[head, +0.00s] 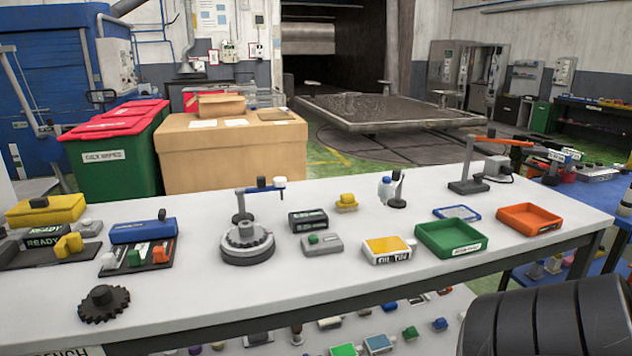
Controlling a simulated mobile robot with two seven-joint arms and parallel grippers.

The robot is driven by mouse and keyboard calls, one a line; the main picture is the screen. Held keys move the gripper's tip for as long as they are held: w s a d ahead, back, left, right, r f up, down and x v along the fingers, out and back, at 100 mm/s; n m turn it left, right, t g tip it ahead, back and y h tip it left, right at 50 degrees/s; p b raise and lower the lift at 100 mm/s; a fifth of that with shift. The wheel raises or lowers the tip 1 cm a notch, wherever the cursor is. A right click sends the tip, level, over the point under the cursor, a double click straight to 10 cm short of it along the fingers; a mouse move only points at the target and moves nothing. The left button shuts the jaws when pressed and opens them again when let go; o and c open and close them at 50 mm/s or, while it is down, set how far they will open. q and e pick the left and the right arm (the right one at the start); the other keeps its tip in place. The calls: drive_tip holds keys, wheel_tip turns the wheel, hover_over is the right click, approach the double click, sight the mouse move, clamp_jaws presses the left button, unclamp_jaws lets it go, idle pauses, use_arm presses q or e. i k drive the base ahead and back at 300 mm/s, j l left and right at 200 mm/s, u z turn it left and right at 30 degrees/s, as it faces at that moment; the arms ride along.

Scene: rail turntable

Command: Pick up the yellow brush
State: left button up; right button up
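A small yellow object (346,201), perhaps the yellow brush, stands on the white bench (330,285) near its back edge. It has a blocky top on a paler, wider base; bristles are too small to make out. Another yellow piece (69,245) lies on a dark tray at the far left, in front of a yellow-topped box (45,211). Neither of my grippers shows in the head view. A dark, ribbed part of my own body fills the lower right corner.
A grey turntable device (246,242), dark box (308,220), grey block (321,244), yellow-topped box (388,250), green tray (451,238) and orange tray (529,218) stand on the bench. A black gear (104,303) lies front left. The bench's front middle is clear.

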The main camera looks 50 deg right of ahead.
sight(346, 203)
drive_tip(key=z, duration=1.4)
